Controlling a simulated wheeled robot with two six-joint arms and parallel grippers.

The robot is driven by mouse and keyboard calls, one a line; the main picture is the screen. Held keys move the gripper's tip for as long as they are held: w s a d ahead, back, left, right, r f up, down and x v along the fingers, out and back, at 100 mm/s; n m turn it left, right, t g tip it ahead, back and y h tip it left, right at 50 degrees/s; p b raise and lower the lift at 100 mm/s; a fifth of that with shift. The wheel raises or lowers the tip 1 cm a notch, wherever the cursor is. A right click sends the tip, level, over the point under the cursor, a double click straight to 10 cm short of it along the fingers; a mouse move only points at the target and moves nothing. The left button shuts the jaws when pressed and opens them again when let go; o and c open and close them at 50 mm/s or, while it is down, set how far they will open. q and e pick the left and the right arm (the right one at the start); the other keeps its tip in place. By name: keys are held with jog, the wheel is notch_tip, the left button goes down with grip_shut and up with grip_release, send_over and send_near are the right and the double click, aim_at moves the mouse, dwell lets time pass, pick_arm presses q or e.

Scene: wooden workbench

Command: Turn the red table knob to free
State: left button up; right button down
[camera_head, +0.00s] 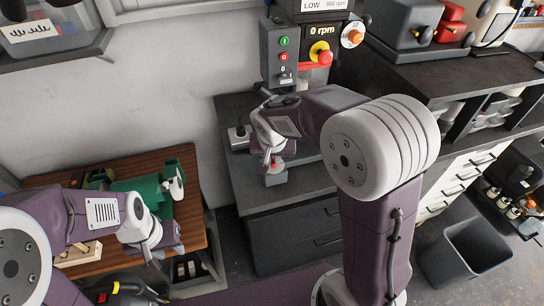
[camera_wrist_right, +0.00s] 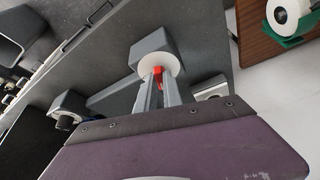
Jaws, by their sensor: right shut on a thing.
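The red table knob (camera_wrist_right: 158,71) sits on a white round plate (camera_wrist_right: 160,66) on the side of a grey block (camera_wrist_right: 151,44) in the right wrist view. In the head view the red knob (camera_head: 277,161) shows as a small spot above the grey block (camera_head: 275,179). My right gripper (camera_wrist_right: 158,84) has its two fingers closed on the red knob, which is partly hidden between the fingertips.
A control panel with buttons (camera_head: 284,54) and a red emergency stop (camera_head: 325,57) stands behind the knob. Drawers and a dark open bin (camera_head: 465,255) are to the right.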

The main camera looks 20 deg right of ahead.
jog(key=shift+w+d+r+n+y+p, duration=0.15)
jog(key=shift+n+y+p, duration=0.2)
jog(key=shift+n+p, duration=0.45)
jog(key=shift+w+d+r+n+y+p, duration=0.1)
jog(key=shift+n+y+p, duration=0.35)
jog(key=shift+n, duration=0.55)
jog(key=c, duration=1.5)
grip_release()
jog(key=shift+s, duration=0.1)
jog(key=shift+f, duration=0.1)
jog(key=shift+s, duration=0.1)
jog(key=v, duration=0.9)
jog(key=shift+s+a, duration=0.1)
